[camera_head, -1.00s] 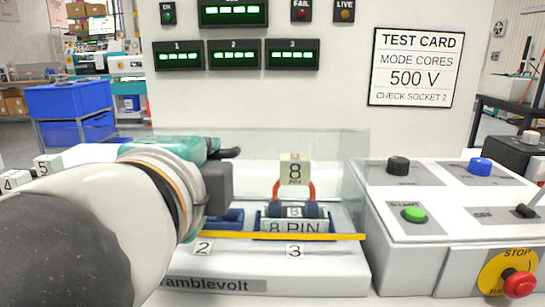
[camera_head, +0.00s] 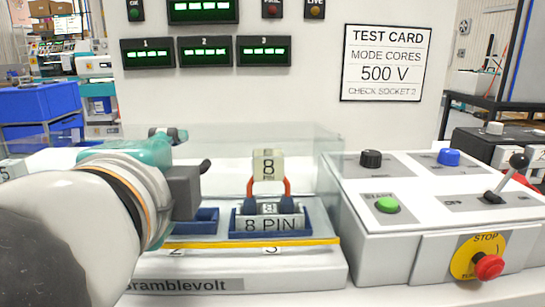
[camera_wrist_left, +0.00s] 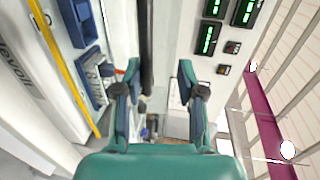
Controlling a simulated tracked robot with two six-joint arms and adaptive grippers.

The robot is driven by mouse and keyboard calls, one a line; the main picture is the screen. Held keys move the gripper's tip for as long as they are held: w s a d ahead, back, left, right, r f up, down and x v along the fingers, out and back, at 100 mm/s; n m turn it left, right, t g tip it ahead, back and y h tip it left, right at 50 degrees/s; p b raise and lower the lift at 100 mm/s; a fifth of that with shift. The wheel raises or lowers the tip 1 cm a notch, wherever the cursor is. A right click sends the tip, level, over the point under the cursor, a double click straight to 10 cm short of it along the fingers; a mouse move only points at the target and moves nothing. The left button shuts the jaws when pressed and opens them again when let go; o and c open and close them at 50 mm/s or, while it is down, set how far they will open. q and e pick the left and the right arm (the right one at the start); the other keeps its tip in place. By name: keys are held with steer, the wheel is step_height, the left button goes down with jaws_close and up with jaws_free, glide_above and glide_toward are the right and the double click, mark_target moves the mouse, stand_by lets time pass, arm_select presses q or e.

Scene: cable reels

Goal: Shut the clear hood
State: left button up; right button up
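The clear hood (camera_head: 325,165) is a see-through box over the socket bay. My left arm covers the hood's left side in the head view. In the left wrist view my left gripper (camera_wrist_left: 159,70) has its fingers apart with nothing held between them. My right gripper is not seen.
A control box (camera_head: 400,235) with knobs, a green button, a lever and a red stop button (camera_head: 488,266) stands right of the base. A white panel with green displays (camera_head: 205,51) and a test card (camera_head: 386,62) rises behind.

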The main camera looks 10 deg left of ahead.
arm_select(q)
steer(key=v, duration=0.7)
steer(key=shift+s, duration=0.2)
